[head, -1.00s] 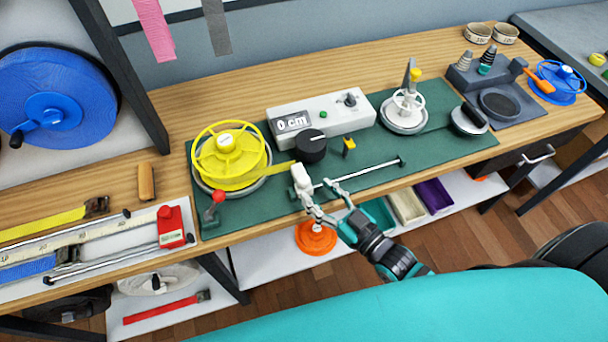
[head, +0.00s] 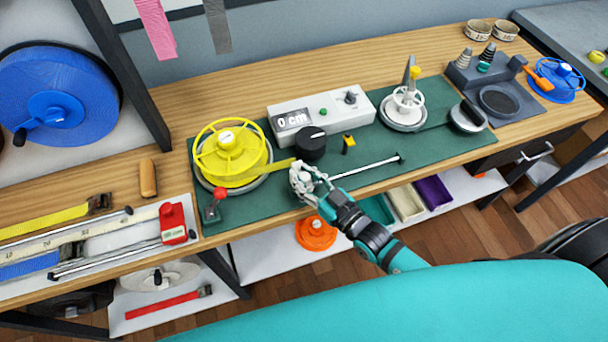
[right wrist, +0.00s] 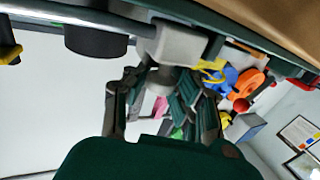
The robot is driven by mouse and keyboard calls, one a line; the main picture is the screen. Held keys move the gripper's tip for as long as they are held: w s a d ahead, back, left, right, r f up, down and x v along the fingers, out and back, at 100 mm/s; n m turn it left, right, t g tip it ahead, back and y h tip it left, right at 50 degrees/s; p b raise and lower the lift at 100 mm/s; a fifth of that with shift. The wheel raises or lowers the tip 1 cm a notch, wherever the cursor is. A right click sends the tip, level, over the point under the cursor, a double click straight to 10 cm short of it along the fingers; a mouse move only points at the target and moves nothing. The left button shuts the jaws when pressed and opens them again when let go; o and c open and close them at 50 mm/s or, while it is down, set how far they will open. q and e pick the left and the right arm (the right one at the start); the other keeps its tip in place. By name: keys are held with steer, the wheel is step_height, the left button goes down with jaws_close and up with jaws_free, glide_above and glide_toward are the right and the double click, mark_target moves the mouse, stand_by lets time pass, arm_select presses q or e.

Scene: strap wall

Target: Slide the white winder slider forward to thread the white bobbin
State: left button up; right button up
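The white winder slider (right wrist: 178,45) shows as a pale block on a metal rod (right wrist: 75,16) in the right wrist view. In the head view it is mostly hidden behind my right gripper (head: 303,180), which is at the left end of the rod. In the right wrist view the fingers (right wrist: 163,85) stand apart, with their tips right at the block; I cannot tell whether they touch it. The white bobbin (head: 405,102) stands on a round base at the right of the green mat (head: 262,208). My left gripper is not in view.
A yellow reel (head: 231,155) with yellow strap is left of the slider. A red-knobbed lever (head: 218,195), a black knob (head: 311,143) and a grey counter box reading 0 cm (head: 335,110) are near. An orange spool (head: 316,233) sits on the shelf below.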

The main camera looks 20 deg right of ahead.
jaws_close()
steer(key=shift+w+f, duration=0.1)
steer(key=shift+f, duration=0.05)
steer(key=shift+d, duration=0.2)
steer(key=d+b, duration=0.1)
steer(key=d, duration=1.4)
steer(key=d+b, duration=0.1)
steer(key=d, duration=0.6)
steer(key=shift+w+d+f+b, duration=0.25)
steer(key=shift+w+d+b, duration=0.05)
steer(key=shift+d+b, duration=0.1)
steer(key=shift+d, duration=0.45)
steer(key=shift+r, duration=0.1)
